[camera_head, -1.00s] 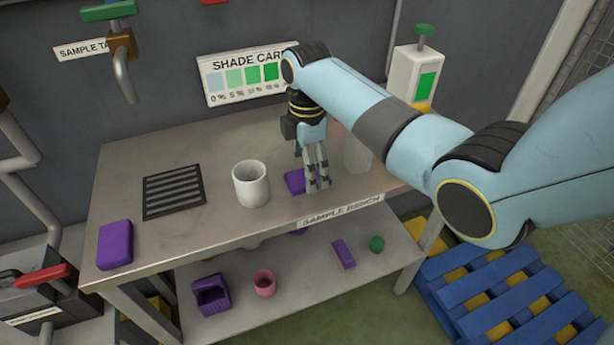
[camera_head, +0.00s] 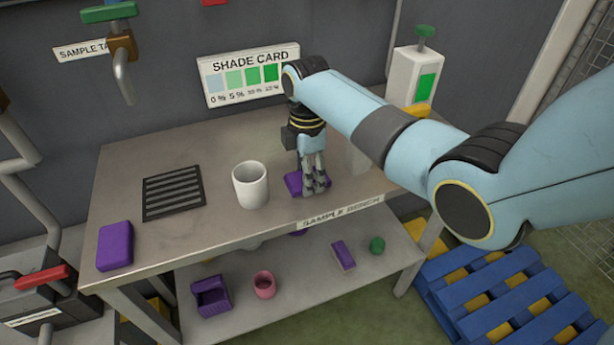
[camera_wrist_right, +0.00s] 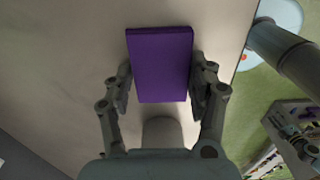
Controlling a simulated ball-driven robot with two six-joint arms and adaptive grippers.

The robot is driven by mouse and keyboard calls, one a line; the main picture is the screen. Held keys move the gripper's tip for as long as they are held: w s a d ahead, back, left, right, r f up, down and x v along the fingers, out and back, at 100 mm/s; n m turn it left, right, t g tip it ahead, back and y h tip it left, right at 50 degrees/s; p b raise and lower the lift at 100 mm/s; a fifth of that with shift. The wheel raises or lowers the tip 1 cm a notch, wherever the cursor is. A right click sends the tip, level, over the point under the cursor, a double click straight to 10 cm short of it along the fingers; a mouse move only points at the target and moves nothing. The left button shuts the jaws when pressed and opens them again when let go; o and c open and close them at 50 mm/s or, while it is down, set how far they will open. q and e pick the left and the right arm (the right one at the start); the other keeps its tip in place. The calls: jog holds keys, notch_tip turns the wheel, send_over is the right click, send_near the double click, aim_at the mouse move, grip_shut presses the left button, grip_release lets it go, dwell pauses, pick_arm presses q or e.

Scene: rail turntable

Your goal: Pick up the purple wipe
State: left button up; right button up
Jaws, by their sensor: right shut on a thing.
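The purple wipe (camera_head: 292,184) is a flat purple block near the front edge of the bench, partly hidden behind my right gripper (camera_head: 315,187). In the right wrist view the wipe (camera_wrist_right: 160,60) lies between the two fingers, which are shut on its sides. It appears to be at the bench top; I cannot tell any gap under it. Another purple block (camera_head: 115,245) lies at the front left corner of the bench. My left gripper is not in view.
A white mug (camera_head: 250,185) stands left of my right gripper on the bench (camera_head: 215,228). A dark grille (camera_head: 173,193) lies further left. A blue pallet (camera_head: 500,290) is at right.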

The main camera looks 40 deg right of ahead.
jog(key=shift+r, duration=0.1)
notch_tip(320, 180, up, 4)
jog(key=shift+r, duration=0.1)
jog(key=s+d+r, duration=0.5)
jog(key=s+r, duration=0.1)
jog(key=s, duration=0.4)
jog(key=shift+s+d+r, duration=0.15)
jog(key=shift+d+r, duration=0.05)
jog(key=shift+r, duration=0.1)
